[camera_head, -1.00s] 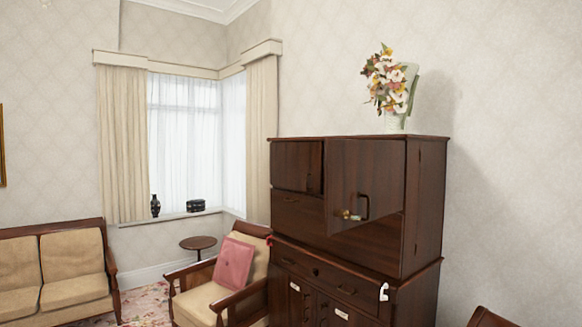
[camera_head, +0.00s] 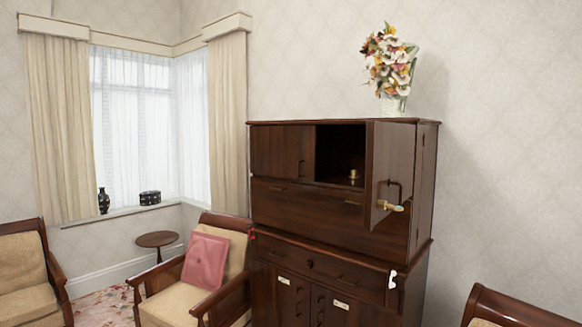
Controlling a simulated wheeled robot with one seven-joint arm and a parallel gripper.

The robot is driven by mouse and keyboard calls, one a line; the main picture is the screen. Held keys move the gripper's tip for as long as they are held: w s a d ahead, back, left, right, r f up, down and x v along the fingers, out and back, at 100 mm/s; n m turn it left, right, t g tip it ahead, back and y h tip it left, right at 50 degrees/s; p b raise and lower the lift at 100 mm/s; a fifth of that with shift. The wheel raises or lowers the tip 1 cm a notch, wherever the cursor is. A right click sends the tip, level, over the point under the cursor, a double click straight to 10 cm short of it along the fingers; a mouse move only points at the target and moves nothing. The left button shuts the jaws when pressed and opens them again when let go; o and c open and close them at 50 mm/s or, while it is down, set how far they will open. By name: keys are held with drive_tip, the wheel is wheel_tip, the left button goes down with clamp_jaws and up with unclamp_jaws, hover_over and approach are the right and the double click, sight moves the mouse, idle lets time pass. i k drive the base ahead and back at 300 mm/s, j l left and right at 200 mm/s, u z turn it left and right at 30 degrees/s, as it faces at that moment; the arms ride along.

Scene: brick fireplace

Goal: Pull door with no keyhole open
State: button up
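A dark wooden cabinet (camera_head: 300,222) stands against the wall, right of the middle. Its upper right door (camera_head: 380,160) is swung out on the right side. It has a dark curved handle (camera_head: 402,187) with a small brass-and-pale piece (camera_head: 390,206) at its lower end. The open compartment (camera_head: 335,150) behind it is dark inside and holds a small brass-coloured item (camera_head: 354,174). The upper left door (camera_head: 281,152) is shut, with a small handle near its right edge. I cannot make out a keyhole on either door.
A wooden armchair with a pink cushion (camera_head: 205,261) stands close to the cabinet's left. Another chair back (camera_head: 505,308) is at the lower right. A flower vase (camera_head: 393,105) stands on the cabinet. A white hook-like piece (camera_head: 392,279) is on the lower cabinet's corner.

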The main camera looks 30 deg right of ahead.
sight(285, 152)
drive_tip(key=i+z, duration=0.1)
drive_tip(key=i, duration=0.65)
drive_tip(key=i+z, duration=0.1)
drive_tip(key=i, duration=0.7)
drive_tip(key=i+j+z, duration=0.1)
drive_tip(key=i, duration=0.65)
